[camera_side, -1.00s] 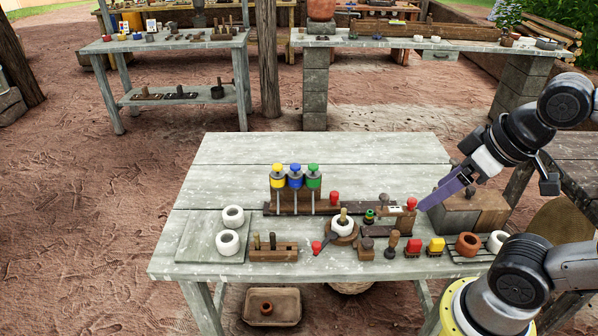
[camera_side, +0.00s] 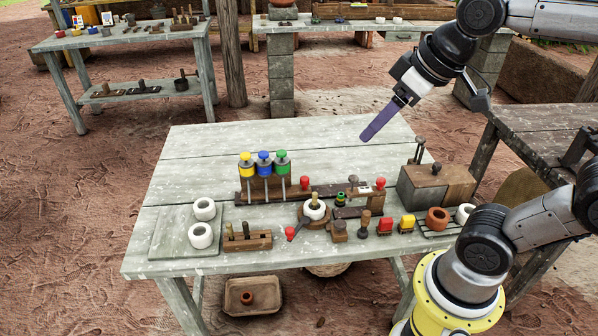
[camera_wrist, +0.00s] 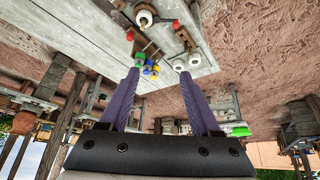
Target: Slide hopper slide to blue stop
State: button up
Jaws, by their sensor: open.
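Three small hoppers with yellow, blue (camera_side: 264,162) and green caps stand in a row on a dark wooden frame (camera_side: 262,189) in the side view. Metal rods hang below them. A red knob (camera_side: 305,182) sits on the rail just right of the hoppers; another red knob (camera_side: 380,183) is at its right end. I cannot tell which is the hopper slide's handle. My gripper (camera_side: 366,138) is raised above the table's back right part, pointing down-left, clear of everything. In the wrist view its two purple fingers (camera_wrist: 158,75) are apart and empty; the coloured caps (camera_wrist: 150,70) show between them.
A white crucible (camera_side: 314,210), a red-ended handle, wooden stamps and red and yellow blocks crowd the front. A grey-and-wood box (camera_side: 437,185) stands at the right. White rings (camera_side: 201,235) sit at the left. The table's back is bare.

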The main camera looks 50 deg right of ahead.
jog(key=w+d+g, duration=0.1)
jog(key=w+d, duration=0.1)
jog(key=w, duration=0.8)
jog(key=m+g, duration=0.2)
jog(key=g, duration=0.3)
send_over(304, 178)
notch_tip(304, 178, down, 20)
notch_tip(304, 178, down, 13)
grip_shut()
